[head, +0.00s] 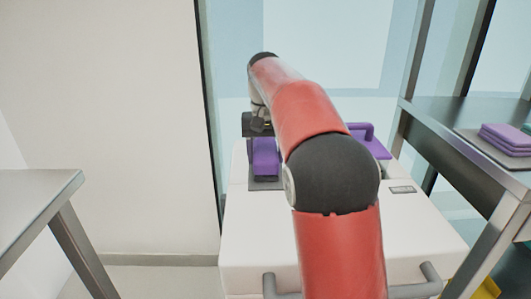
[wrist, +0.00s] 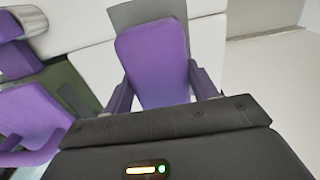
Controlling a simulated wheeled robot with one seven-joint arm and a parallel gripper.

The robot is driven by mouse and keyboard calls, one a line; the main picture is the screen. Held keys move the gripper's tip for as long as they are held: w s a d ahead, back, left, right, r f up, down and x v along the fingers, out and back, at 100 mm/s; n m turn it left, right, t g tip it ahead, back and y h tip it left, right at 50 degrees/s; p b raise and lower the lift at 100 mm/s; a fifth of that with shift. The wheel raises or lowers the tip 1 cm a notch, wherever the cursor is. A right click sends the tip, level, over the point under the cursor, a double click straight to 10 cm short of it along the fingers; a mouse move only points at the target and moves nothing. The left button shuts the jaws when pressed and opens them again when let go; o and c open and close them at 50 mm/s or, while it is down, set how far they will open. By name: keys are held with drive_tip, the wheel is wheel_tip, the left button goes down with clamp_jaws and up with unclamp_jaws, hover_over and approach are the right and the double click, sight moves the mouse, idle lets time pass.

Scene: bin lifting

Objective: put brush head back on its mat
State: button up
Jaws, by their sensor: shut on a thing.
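The brush head, a purple block (wrist: 155,50), is between the two fingers of my gripper (wrist: 161,88) in the wrist view. My gripper is shut on it. In the head view the purple brush head (head: 265,160) hangs below my gripper (head: 258,135), over the far left part of a white top. A grey mat (head: 266,184) shows under and in front of it. The mat also shows behind the block in the wrist view (wrist: 128,16). I cannot tell whether the block touches the mat.
A purple piece with a handle (head: 372,146) lies on the white cart (head: 240,222), partly hidden by my arm. A metal table (head: 38,188) stands at left. A metal shelf (head: 462,118) at right bears folded purple cloths (head: 507,138). Glass panels stand behind.

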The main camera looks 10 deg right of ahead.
sight(263, 151)
drive_tip(key=shift+f, duration=0.1)
drive_tip(key=o, duration=0.4)
drive_tip(key=shift+f, duration=0.1)
drive_tip(key=o, duration=0.5)
drive_tip(key=shift+f+b, duration=0.15)
drive_tip(key=shift+b, duration=0.6)
drive_tip(key=r, duration=0.2)
drive_tip(key=r+p, duration=0.1)
drive_tip(key=r, duration=0.2)
drive_tip(key=r+p, duration=0.1)
drive_tip(key=r, duration=0.2)
drive_tip(key=shift+s+a+r, duration=0.15)
drive_tip(key=shift+s+a, duration=0.1)
drive_tip(key=shift+a, duration=0.1)
